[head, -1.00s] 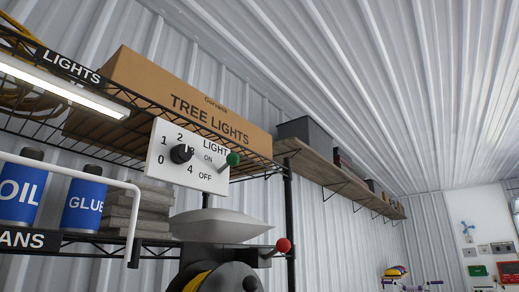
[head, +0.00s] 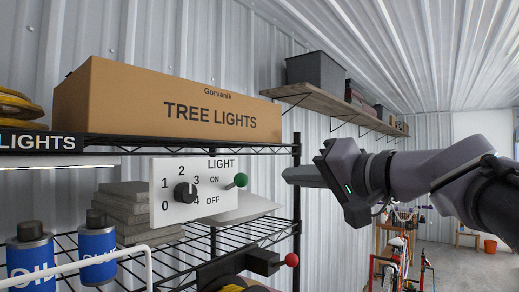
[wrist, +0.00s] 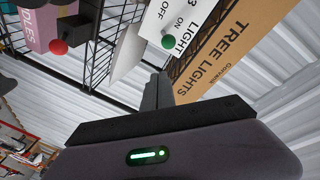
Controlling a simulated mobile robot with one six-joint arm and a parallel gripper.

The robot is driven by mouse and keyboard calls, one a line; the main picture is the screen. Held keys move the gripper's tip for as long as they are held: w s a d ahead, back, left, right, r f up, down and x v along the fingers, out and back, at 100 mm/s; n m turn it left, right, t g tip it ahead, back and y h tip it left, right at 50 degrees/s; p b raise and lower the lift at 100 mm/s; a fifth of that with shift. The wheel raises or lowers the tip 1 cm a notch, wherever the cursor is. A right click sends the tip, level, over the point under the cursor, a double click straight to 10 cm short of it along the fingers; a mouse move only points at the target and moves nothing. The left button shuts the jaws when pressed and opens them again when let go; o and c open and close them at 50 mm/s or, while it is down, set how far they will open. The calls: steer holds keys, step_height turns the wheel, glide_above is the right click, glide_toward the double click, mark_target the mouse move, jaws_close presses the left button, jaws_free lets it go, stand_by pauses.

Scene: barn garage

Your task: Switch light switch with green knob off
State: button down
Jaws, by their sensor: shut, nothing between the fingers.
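The green knob (head: 240,180) sits on the end of a short lever on a white panel (head: 168,213) marked LIGHT, ON and OFF. The lever sticks out to the right and slightly up, level with the ON mark. In the wrist view the green knob (wrist: 168,42) is just beyond the fingertips, with the panel (wrist: 190,25) behind it. My gripper (head: 287,175) is shut and empty, pointing left at about the knob's height. In the head view a gap shows between its tips and the knob. The closed fingers also show in the wrist view (wrist: 157,80).
A black numbered dial (head: 185,193) is left of the lever. A TREE LIGHTS box (head: 165,100) stands above on the wire shelf. A red knob (head: 292,259) sticks out below. A black shelf post (head: 296,220) stands right of the panel. Blue cans (head: 97,250) are at lower left.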

steer(key=r, duration=0.2)
steer(key=r+n, duration=0.1)
steer(key=shift+w+a+r, duration=0.25)
steer(key=shift+a+r, duration=0.05)
steer(key=shift+r, duration=0.05)
